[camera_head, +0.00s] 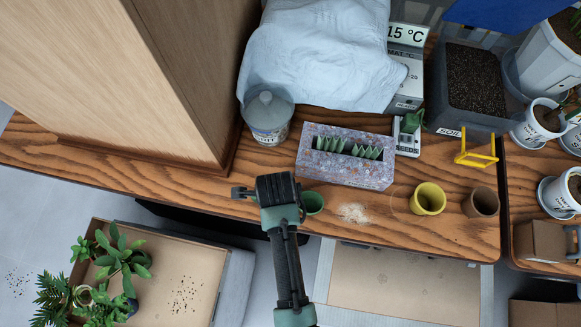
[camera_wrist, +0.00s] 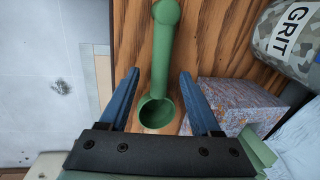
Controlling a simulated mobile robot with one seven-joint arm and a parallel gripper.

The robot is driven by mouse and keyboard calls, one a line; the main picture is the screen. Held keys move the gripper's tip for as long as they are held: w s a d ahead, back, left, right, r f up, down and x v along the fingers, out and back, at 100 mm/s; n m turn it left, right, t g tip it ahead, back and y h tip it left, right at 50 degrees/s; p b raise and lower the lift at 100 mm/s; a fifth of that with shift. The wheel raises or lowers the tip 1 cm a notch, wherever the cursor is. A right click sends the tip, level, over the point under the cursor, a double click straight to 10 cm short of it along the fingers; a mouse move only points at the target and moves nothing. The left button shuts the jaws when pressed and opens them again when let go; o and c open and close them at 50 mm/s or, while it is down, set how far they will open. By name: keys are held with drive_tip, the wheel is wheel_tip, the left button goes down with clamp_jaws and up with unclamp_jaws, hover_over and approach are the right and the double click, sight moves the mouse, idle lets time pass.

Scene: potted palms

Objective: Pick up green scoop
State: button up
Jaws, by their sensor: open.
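The green scoop (camera_wrist: 158,108) lies on the wooden bench in the wrist view, its handle pointing to the top of the picture and its round bowl nearer to me. My gripper (camera_wrist: 159,73) is open above it, with one blue finger on each side of the scoop. I see no contact between the fingers and the scoop. In the head view my gripper (camera_head: 243,192) is over the bench's front part. The scoop's green bowl (camera_head: 313,203) shows just right of my wrist there, and my arm hides its handle.
A yellow pot (camera_head: 428,198) and brown pot (camera_head: 481,203) stand to the right. A tall wooden cabinet (camera_head: 150,80) stands left. The bench's front edge is close.

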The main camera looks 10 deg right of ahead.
drive_tip(key=shift+w+f, duration=0.1)
drive_tip(key=shift+f, duration=0.45)
clamp_jaws()
drive_tip(key=shift+r, duration=0.15)
